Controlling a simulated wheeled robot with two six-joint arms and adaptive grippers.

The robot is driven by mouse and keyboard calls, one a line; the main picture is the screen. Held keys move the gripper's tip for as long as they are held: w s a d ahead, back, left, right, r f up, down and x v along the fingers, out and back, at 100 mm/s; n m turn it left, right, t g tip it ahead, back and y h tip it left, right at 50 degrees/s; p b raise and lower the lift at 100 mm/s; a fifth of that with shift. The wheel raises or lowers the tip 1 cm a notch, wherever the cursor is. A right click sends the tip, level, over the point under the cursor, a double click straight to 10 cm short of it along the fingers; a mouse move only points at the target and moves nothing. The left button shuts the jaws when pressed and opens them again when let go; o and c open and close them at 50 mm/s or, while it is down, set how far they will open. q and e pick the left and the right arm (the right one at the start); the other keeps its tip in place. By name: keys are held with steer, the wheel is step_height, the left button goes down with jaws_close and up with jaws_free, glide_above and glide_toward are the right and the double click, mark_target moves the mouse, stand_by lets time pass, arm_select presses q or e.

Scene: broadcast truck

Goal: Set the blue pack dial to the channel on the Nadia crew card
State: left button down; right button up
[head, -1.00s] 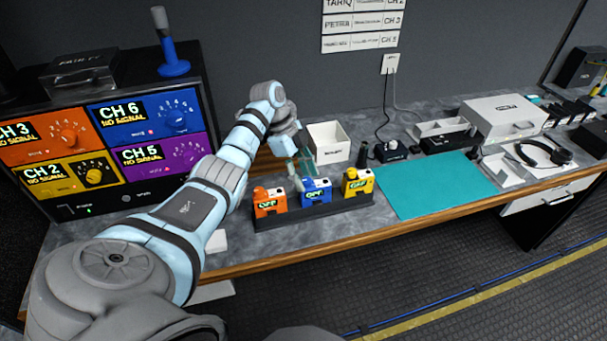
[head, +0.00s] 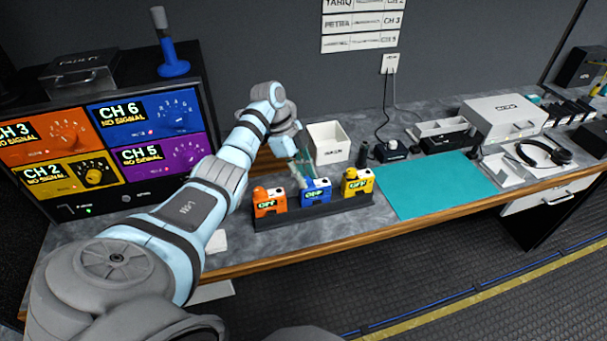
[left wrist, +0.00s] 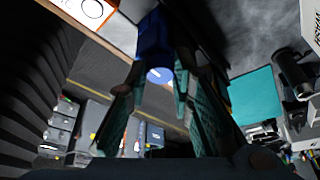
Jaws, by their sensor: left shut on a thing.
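The blue pack (head: 318,191) stands between the orange pack (head: 268,203) and the yellow pack (head: 358,184) in a dark rack; its display appears to read OFF. My left gripper (head: 303,174) is at the top of the blue pack, its fingers shut on the dial, which they mostly hide. In the left wrist view, the blue pack (left wrist: 154,38) shows just beyond the fingertips, with a round blue-and-white face between them. Crew cards hang on the wall: TARIQ, PETRA with CH 3, and a lower card (head: 361,41) whose name is too blurred to read. My right gripper is not in view.
A monitor unit (head: 133,196) with several coloured channel panels stands at left. A white bin (head: 328,142) is behind the packs. A teal mat (head: 436,185) lies clear to their right, with a headset (head: 541,152) and white case (head: 501,116) beyond.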

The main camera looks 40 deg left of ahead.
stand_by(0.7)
arm_select(q)
steer(key=c, duration=1.4)
jaws_free()
steer(key=v, duration=0.7)
steer(key=shift+r, duration=0.25)
steer(key=shift+a, duration=0.25)
